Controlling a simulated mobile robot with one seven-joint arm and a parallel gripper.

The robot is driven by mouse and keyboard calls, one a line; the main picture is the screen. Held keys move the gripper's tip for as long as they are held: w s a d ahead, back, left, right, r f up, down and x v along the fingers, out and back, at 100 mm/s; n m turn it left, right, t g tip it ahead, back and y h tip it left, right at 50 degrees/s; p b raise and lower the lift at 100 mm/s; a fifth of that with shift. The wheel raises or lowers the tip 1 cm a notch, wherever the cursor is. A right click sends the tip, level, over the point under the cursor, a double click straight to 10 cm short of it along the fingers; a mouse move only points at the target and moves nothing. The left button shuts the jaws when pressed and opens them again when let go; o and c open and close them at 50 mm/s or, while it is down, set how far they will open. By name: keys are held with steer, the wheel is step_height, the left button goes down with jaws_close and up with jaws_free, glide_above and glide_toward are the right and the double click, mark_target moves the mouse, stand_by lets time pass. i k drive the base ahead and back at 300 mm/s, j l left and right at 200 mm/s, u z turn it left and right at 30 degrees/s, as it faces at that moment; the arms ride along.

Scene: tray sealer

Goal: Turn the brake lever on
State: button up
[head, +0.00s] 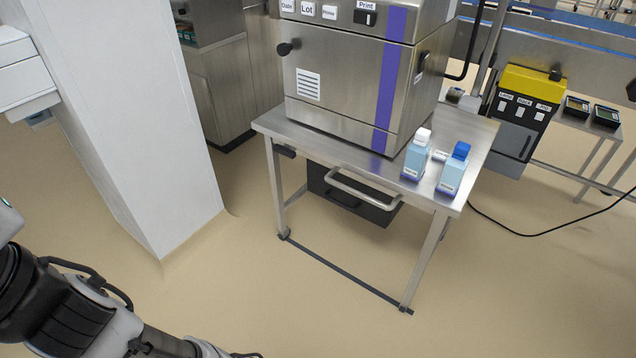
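No lever labelled brake can be read in the head view. A black knob (285,49) sticks out from the left of the steel machine's front. The yellow-topped control box (528,105) at the right carries small white labels, too small to read surely, and a dark handle on its front. A black switch (367,17) labelled Print is at the top of the machine. Which of these, if any, is the brake lever I cannot tell. My arm enters at the lower left, and my gripper is outside the picture.
The steel machine (340,75) stands on a steel table (290,135) with a drawer handle (365,190) below. A blue-capped bottle (453,172) and a white-capped bottle (416,158) stand at its front right. A white pillar (140,120) rises at left. The floor in front is clear.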

mark_target(289, 151)
steer(key=i+j, duration=0.2)
steer(key=i, duration=0.2)
steer(key=i+j, duration=0.2)
steer(key=i, duration=0.2)
steer(key=i+j, duration=0.2)
steer(key=i, duration=0.2)
